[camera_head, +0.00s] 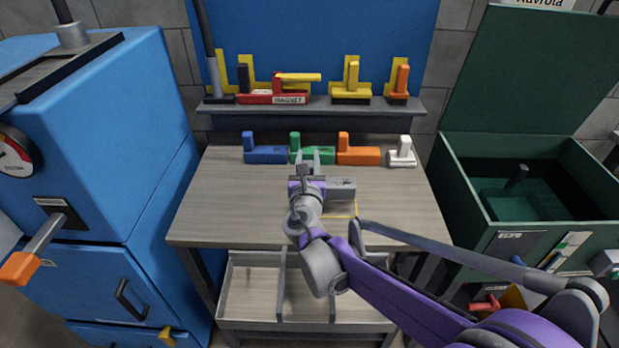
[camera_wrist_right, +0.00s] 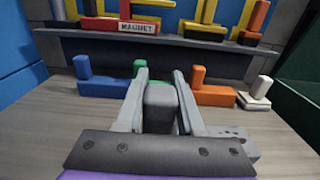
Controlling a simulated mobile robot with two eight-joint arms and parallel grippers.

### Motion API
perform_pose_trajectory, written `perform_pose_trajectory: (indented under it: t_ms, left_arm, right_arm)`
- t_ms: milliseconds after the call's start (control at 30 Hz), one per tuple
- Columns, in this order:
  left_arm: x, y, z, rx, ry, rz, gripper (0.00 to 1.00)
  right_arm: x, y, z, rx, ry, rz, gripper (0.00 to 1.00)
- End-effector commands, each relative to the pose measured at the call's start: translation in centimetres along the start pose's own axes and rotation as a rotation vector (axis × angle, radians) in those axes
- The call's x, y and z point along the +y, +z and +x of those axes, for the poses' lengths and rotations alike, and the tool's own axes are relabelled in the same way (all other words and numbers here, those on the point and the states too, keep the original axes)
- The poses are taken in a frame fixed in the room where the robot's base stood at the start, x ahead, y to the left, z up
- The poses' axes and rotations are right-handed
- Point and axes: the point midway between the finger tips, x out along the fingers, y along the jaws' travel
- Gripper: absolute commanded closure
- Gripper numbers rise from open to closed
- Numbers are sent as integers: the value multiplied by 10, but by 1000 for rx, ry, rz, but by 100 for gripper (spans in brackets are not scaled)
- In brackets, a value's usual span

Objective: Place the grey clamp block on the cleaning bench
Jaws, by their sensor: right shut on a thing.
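The grey clamp block (camera_head: 341,188) is over the wood-topped bench (camera_head: 225,205), near its middle. My right gripper (camera_head: 311,160) is shut on the block's upright part, which shows between the two fingers in the right wrist view (camera_wrist_right: 160,105). The block's low grey body sticks out to the right of the fingers. The gripper hides part of the block, and I cannot tell whether its underside touches the bench top. A yellow outline (camera_head: 340,216) is partly visible on the bench just in front of the block. My left gripper is not in view.
Blue (camera_head: 265,154), green (camera_head: 310,156), orange (camera_head: 358,155) and white (camera_head: 402,152) blocks line the bench's back edge. A shelf (camera_head: 225,108) above holds red and yellow pieces. A blue cabinet (camera_head: 95,130) stands left, an open green tub (camera_head: 480,205) right. The bench's left side is clear.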

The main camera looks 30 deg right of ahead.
Motion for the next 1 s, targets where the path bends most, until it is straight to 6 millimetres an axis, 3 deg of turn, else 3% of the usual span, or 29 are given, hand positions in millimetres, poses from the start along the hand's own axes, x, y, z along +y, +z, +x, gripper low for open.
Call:
perform_pose_trajectory:
  t_ms: [400,800,833,967,1000]
  left_arm:
    - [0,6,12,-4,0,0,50]
    - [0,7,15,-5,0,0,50]
    - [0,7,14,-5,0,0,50]
    - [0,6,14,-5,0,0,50]
    - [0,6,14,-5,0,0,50]
  right_arm:
    - [0,-46,0,0,-1,-1,100]
    - [0,-52,0,-1,-1,-1,100]
    - [0,-52,0,0,0,0,57]
    - [0,-51,0,0,-1,0,34]
    - [0,-51,0,0,-1,0,33]
